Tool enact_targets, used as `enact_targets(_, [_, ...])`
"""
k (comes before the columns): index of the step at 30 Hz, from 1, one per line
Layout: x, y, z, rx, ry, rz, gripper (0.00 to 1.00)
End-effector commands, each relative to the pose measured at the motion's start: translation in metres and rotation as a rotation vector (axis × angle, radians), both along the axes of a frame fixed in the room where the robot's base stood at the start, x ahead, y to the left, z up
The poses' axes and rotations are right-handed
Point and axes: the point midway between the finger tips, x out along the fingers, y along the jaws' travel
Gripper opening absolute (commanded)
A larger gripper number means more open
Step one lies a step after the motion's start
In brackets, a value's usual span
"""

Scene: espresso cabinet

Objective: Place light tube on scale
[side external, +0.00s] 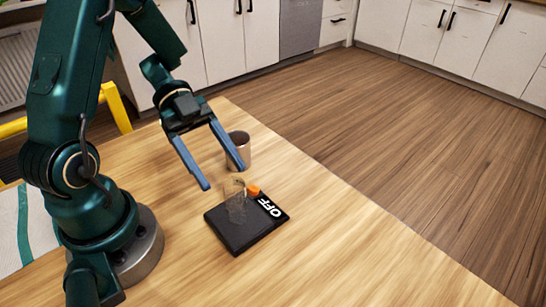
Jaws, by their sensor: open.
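A black scale (237,239) lies flat on the wooden table, with white letters reading OFF on its right side. A small clear, see-through tube (236,205) appears to stand on the scale's back part. A small orange piece (253,190) shows beside it at the scale's back edge; I cannot tell whether it belongs to the tube. My gripper (223,177) is open and empty, with its two blue fingers spread and pointing down just above and behind the clear tube. The fingers look apart from the tube.
A grey metal cup (239,148) stands on the table behind the scale, close to my right finger. The table (340,255) is clear to the right and front. A white cloth with a green stripe (22,235) lies at the left.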

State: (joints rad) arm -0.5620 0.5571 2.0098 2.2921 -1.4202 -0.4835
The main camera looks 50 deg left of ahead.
Motion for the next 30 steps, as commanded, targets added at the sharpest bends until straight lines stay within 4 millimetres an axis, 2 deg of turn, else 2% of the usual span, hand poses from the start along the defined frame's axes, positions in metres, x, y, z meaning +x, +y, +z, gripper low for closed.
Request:
enact_targets(1, [0.000,0.009,0.004,0.005,-0.003,0.005,0.69])
enact_targets(6, [0.001,0.026,0.014,0.001,-0.002,0.002,0.69])
enact_targets(8, [0.001,0.029,0.016,0.003,-0.004,0.003,0.69])
enact_targets(11, [0.014,0.028,0.018,0.030,-0.056,0.042,0.69])
enact_targets(14, [0.050,0.022,0.023,0.102,-0.195,0.159,0.69])
enact_targets(16, [0.087,0.020,0.033,0.172,-0.328,0.292,0.69])
enact_targets(18, [0.122,0.024,0.052,0.243,-0.458,0.456,0.69])
enact_targets(21, [0.158,0.037,0.085,0.329,-0.589,0.709,0.69])
enact_targets(22, [0.164,0.042,0.095,0.351,-0.614,0.787,0.69])
enact_targets(24, [0.171,0.056,0.116,0.395,-0.643,0.967,0.69])
enact_targets(26, [0.168,0.068,0.130,0.424,-0.634,1.119,0.69])
enact_targets(29, [0.149,0.083,0.140,0.455,-0.548,1.348,0.69])
enact_targets(30, [0.138,0.086,0.140,0.462,-0.491,1.426,0.69])
